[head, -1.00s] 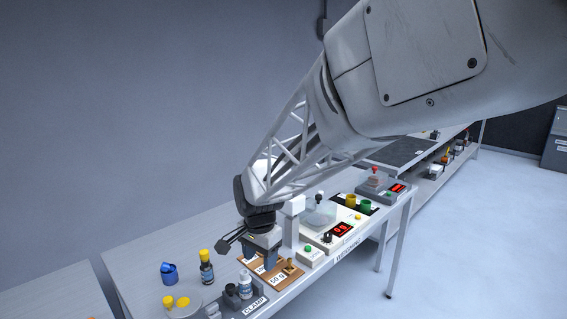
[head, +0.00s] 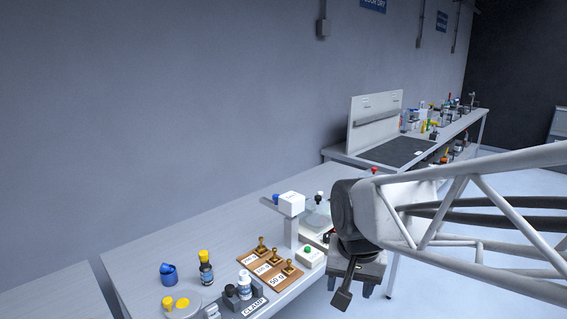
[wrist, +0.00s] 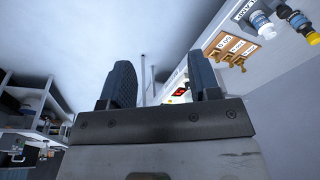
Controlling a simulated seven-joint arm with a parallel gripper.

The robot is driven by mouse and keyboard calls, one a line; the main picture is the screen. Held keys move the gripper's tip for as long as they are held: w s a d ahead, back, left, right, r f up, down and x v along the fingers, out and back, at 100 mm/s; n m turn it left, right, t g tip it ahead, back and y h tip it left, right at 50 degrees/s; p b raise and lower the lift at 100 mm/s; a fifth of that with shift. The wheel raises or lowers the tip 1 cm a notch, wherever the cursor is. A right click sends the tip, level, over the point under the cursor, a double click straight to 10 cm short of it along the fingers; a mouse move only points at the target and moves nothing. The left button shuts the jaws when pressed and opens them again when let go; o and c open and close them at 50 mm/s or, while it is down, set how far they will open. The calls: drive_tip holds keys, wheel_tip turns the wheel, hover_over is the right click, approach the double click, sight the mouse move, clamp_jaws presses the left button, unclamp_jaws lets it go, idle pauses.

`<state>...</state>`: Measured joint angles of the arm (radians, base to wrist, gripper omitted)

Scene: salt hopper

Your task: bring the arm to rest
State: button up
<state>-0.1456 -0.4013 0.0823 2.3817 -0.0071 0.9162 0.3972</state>
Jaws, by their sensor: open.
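My gripper (head: 362,288) hangs at the front right of the near table in the head view, below my lattice arm. The gripper is clear of the brass weights (head: 274,256), which stand on a wooden board (head: 258,280) marked with gram labels.
The white hopper stand (head: 291,228) and a box with a green button (head: 310,257) are left of my wrist. A clamp block (head: 247,302) holds a bottle. A blue cup (head: 169,273) and a yellow-capped bottle (head: 206,270) stand further left. Another bench (head: 430,140) stands behind.

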drive_tip(key=s+d+n, duration=0.2)
drive_tip(key=s+d, duration=0.4)
drive_tip(key=s, duration=0.5)
drive_tip(key=shift+d+f+n+t, duration=0.15)
drive_tip(key=shift+f+n+t, duration=0.15)
drive_tip(key=shift+t, duration=0.1)
